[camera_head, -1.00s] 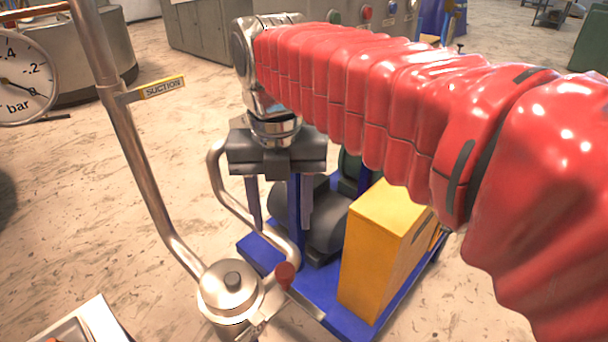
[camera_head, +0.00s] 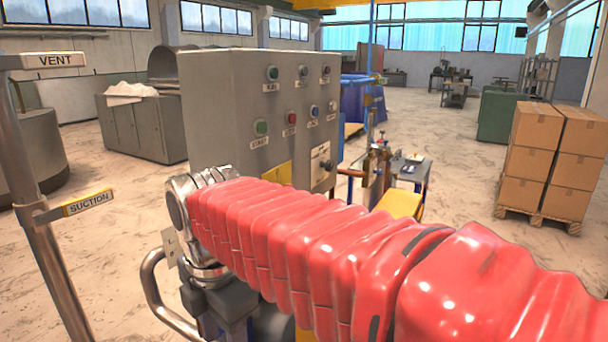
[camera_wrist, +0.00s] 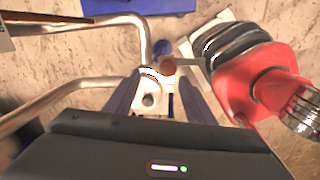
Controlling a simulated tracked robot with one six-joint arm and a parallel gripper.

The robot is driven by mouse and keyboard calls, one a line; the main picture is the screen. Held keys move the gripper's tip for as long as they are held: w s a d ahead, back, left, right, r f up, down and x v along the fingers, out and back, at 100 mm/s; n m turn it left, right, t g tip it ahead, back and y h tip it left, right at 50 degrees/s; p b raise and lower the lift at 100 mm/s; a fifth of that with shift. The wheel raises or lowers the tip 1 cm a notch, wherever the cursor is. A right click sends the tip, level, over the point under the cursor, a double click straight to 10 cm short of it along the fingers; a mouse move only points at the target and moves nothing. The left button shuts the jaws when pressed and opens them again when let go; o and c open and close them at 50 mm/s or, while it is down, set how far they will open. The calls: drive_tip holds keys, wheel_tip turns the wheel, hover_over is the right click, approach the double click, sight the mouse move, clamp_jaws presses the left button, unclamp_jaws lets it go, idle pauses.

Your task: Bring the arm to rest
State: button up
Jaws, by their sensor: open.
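My arm in its red ribbed cover (camera_head: 290,245) reaches across the lower part of the head view, with its bare metal wrist at the left end. My gripper hangs downward below that wrist, and its lower part is cut off by the picture edge. In the wrist view my gripper (camera_wrist: 158,82) shows two blue fingers spread apart with nothing held between them. A metal pot-like fitting (camera_wrist: 150,98) shows in the gap between the fingers, lower down, with a red knob (camera_wrist: 168,67) beside it. I see no contact between them.
A pipe stand with a SUCTION tag (camera_head: 88,201) and a VENT tag (camera_head: 64,60) stands at left. A grey control cabinet (camera_head: 225,110) stands behind my arm. Stacked cartons (camera_head: 548,150) are at right.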

drive_tip(key=s+d+f+m+t, duration=0.1)
drive_tip(key=s+d+f+m, duration=0.1)
drive_tip(key=d+m, duration=0.7)
drive_tip(key=s+d+f+m+t, duration=0.2)
drive_tip(key=d+m, duration=0.7)
drive_tip(key=d, duration=0.1)
drive_tip(key=s+d+f+m+t, duration=0.1)
drive_tip(key=s+d+f+m, duration=0.1)
drive_tip(key=d+m, duration=0.7)
drive_tip(key=shift+d+m+t+h, duration=0.15)
drive_tip(key=shift+m+t+h, duration=0.15)
drive_tip(key=shift+t, duration=0.1)
